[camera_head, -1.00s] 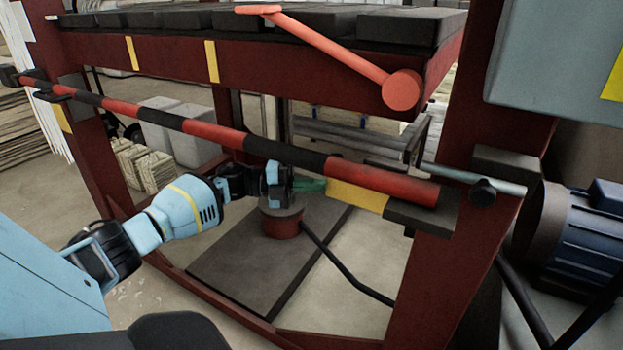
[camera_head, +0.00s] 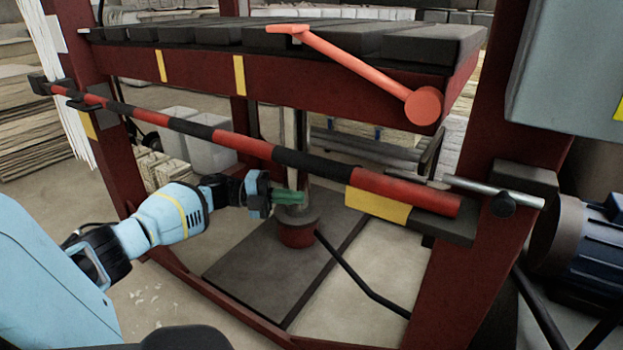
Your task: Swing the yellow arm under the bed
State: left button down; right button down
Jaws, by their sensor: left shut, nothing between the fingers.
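No arm that is yellow all over shows. A yellow panel (camera_head: 378,204) sits under the right end of a red-and-black striped bar (camera_head: 240,143), which slants across the front of a dark red frame. The bed (camera_head: 420,42) is a row of black slabs on top of this frame. My left gripper (camera_head: 291,197), with green fingertips, is shut and empty below the striped bar. It is left of the yellow panel, with a visible gap between them. The bar passes in front of the space under the bed. My right gripper is not in view.
An orange-red lever (camera_head: 360,69) with a round hub hangs at the bed's right front. A grey rod (camera_head: 490,192) crosses the right post. A dark base plate (camera_head: 265,275) with a red cylinder (camera_head: 296,236) lies under the bed. A blue motor (camera_head: 590,245) stands right.

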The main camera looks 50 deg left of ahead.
pick_arm(q)
jog(key=shift+v, duration=0.9)
jog(key=shift+w+a, duration=0.1)
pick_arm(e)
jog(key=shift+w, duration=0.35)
